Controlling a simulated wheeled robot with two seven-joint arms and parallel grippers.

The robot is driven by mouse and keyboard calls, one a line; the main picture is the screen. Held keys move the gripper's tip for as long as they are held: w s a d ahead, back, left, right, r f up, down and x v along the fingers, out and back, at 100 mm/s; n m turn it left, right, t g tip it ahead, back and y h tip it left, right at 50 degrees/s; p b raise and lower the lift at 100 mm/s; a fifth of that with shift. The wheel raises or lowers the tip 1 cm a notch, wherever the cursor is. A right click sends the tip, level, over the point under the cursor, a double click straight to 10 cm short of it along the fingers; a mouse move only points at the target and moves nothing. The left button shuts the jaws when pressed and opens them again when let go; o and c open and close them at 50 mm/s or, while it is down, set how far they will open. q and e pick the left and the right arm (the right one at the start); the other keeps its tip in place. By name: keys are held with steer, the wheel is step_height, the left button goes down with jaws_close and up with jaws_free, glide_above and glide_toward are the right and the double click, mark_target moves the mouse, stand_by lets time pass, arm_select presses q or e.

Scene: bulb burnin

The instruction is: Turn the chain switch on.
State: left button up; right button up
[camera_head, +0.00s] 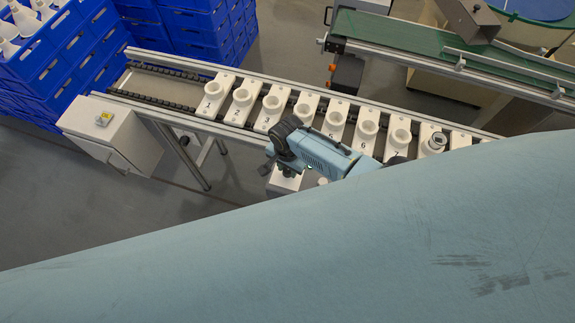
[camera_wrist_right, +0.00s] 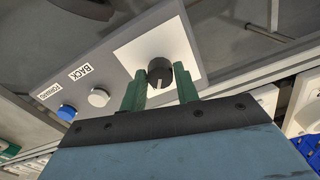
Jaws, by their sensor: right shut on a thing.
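The chain switch is a round black knob (camera_wrist_right: 159,70) on a white square plate (camera_wrist_right: 190,45) in the right wrist view. A pale line marks its face. My right gripper (camera_wrist_right: 160,87) has its two green fingers on either side of the knob and is shut on it. The plate is on a grey control panel (camera_wrist_right: 110,48). In the head view my right gripper (camera_head: 287,173) is over a white box (camera_head: 283,184) at the conveyor's near side, and the arm hides most of that box. My left gripper is not in view.
The panel also carries a white button (camera_wrist_right: 99,97) by the label BACK and a blue button (camera_wrist_right: 67,112) by FORWARD. A conveyor (camera_head: 150,84) bears several numbered white holders (camera_head: 213,93). Blue crates (camera_head: 60,60) stand at the left. My own blue body part fills the lower head view.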

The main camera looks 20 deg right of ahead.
steer(key=shift+w+d, duration=0.1)
stand_by(0.3)
steer(key=o, duration=1)
steer(key=shift+c, duration=0.2)
step_height(320, 180, up, 6)
steer(key=shift+r+p, duration=0.1)
steer(key=shift+p, duration=1.1)
step_height(320, 180, up, 7)
steer(key=shift+r, duration=0.1)
